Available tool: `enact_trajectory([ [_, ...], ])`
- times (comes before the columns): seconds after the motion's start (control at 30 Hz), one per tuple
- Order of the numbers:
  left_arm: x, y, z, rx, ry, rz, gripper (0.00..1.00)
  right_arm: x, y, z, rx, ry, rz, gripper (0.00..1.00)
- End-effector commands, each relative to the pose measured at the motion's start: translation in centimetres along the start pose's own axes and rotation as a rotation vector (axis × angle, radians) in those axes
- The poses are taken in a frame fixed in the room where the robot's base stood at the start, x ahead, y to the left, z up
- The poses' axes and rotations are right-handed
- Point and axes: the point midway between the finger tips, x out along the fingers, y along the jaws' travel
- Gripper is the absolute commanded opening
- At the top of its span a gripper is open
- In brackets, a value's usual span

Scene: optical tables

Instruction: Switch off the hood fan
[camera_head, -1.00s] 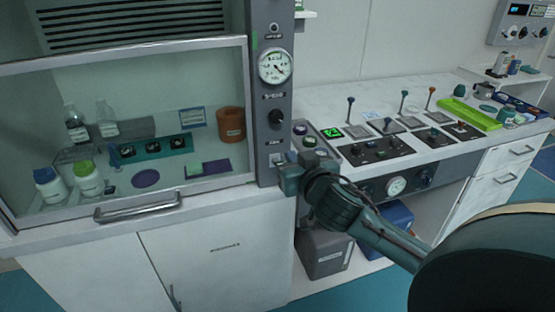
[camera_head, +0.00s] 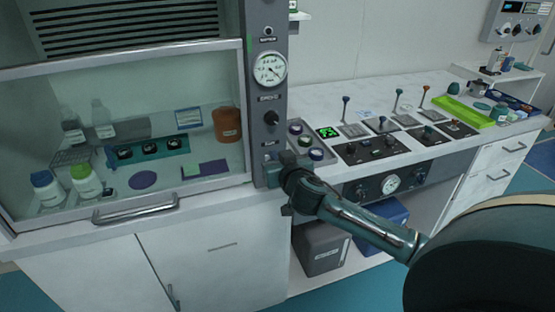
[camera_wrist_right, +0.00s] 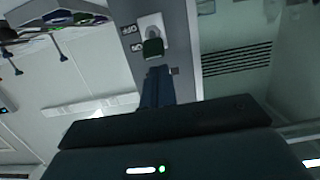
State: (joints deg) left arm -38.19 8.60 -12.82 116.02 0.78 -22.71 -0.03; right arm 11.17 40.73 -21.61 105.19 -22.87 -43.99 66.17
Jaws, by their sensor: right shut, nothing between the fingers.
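The fume hood's grey control post (camera_head: 266,100) stands right of the glass-fronted chamber. In the right wrist view a light switch plate (camera_wrist_right: 152,22) on this post (camera_wrist_right: 181,40) carries a dark green switch lever (camera_wrist_right: 153,47), with small labels beside it. My right gripper (camera_head: 273,173) is at the lower end of the post and hides most of the switch in the head view. In the wrist view its closed, empty fingers (camera_wrist_right: 158,72) point at the switch, with tips right by the lever. I cannot tell whether they touch it. My left gripper is out of view.
A pressure gauge (camera_head: 270,69) and a black knob (camera_head: 272,118) sit higher on the post. Right of it, a bench panel has round buttons (camera_head: 316,154) and several levers. Bottles stand in the chamber, above a door handle (camera_head: 136,209).

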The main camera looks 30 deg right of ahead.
Motion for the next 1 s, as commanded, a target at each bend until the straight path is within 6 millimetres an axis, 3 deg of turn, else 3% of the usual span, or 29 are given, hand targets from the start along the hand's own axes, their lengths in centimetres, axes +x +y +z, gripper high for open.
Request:
enact_trajectory([
  [1.0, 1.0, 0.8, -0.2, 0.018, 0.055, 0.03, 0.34, -0.5, 0.0, 1.4, 0.001, 0.065, -0.001, 0.0],
])
